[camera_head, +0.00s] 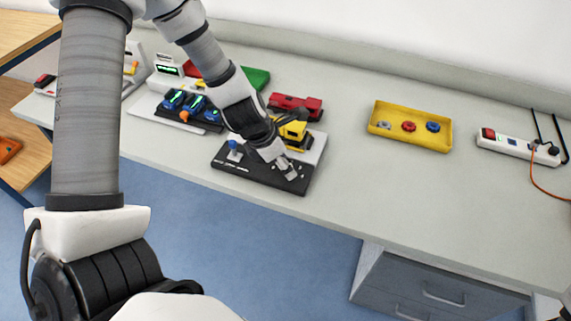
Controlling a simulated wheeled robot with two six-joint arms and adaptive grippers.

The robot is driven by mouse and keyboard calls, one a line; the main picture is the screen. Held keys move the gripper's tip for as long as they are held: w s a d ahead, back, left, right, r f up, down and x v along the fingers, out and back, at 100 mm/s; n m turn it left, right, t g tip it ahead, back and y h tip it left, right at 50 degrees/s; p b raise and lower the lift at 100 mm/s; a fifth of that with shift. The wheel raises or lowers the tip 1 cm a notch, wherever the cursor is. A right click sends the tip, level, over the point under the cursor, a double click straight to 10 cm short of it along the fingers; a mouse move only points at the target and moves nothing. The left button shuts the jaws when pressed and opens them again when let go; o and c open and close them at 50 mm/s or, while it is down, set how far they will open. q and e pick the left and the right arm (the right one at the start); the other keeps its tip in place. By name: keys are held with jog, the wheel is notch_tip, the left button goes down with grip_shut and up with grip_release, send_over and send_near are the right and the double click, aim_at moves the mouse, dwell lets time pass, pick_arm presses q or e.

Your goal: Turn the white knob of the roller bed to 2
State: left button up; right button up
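A black control panel (262,176) lies near the front edge of the table. A blue knob (233,148) stands at its left end. My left gripper (289,172) points down at the right end of this panel, over small pale marks. A white knob cannot be made out; it may be hidden by the gripper. Whether the fingers are open or shut is too small to tell. Behind the panel stands a yellow machine (293,131) on a pale base, partly covered by my arm. I cannot tell which part is the roller bed. My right gripper is out of view.
A second black panel with blue parts (174,100) is at the left. A red block (296,104) lies behind the yellow machine. A yellow tray (379,127) holds grey, red and blue knobs. A white power strip (504,146) lies at the right. The table between is clear.

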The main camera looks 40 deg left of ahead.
pick_arm(q)
jog(key=shift+w+f, duration=0.25)
jog(key=shift+f, duration=0.25)
jog(key=shift+s+r, duration=0.35)
jog(key=shift+s, duration=0.1)
jog(key=shift+w, duration=0.15)
grip_shut()
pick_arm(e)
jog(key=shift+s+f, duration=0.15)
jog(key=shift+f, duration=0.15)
